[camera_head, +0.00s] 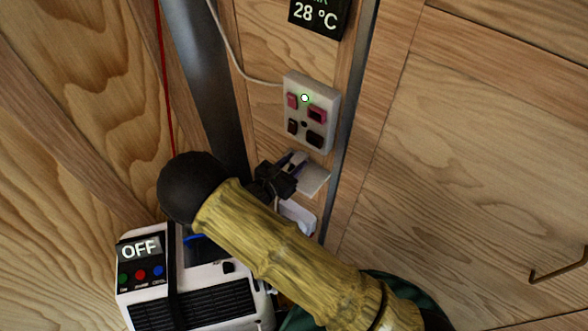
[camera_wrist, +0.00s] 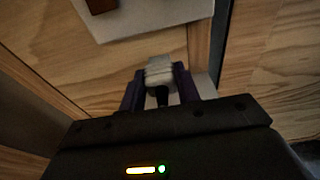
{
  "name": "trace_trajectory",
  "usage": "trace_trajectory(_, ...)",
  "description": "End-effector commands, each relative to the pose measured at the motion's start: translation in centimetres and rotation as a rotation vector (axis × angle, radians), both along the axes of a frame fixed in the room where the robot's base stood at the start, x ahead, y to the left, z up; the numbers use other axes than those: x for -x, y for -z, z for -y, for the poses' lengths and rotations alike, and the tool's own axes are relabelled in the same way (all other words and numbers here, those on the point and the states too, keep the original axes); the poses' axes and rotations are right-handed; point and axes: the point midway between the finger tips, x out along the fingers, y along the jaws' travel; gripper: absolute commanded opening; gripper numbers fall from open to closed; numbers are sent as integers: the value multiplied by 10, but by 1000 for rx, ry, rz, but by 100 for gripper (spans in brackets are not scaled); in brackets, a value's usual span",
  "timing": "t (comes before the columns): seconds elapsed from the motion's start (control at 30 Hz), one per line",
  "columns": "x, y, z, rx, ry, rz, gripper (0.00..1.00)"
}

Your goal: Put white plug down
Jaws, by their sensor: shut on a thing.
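My gripper (camera_head: 293,163) is just below the wall socket panel, beside a small white shelf (camera_head: 314,178). In the wrist view its two dark fingers (camera_wrist: 159,84) are shut on the white plug (camera_wrist: 160,70), which looks pale grey there. The plug is held in front of the wooden wall. In the head view I cannot make out the plug clearly at the fingers. Part of the shelf shows behind the right finger in the wrist view (camera_wrist: 203,86). I cannot tell whether the plug touches the shelf.
The white socket panel (camera_head: 311,113) has red and black switches and sockets. A white cable (camera_head: 234,62) runs to it. A white device (camera_head: 190,296) with an OFF display stands lower left. A white object (camera_head: 297,215) sits below the shelf. A metal strip (camera_head: 352,110) edges the wall right.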

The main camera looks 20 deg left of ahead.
Motion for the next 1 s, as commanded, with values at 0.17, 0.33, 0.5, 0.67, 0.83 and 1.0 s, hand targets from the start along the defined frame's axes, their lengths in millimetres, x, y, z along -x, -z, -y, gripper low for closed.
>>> trace_trajectory(0.17,0,0,0,0,1,1,0)
trace_trajectory(0.33,0,9,0,3,0,0,0)
trace_trajectory(0.5,0,33,1,3,0,-1,0)
trace_trajectory(0.67,-4,38,2,1,1,1,0)
trace_trajectory(0.83,-3,39,2,1,1,1,0)
trace_trajectory(1.0,-3,43,2,1,1,1,0)
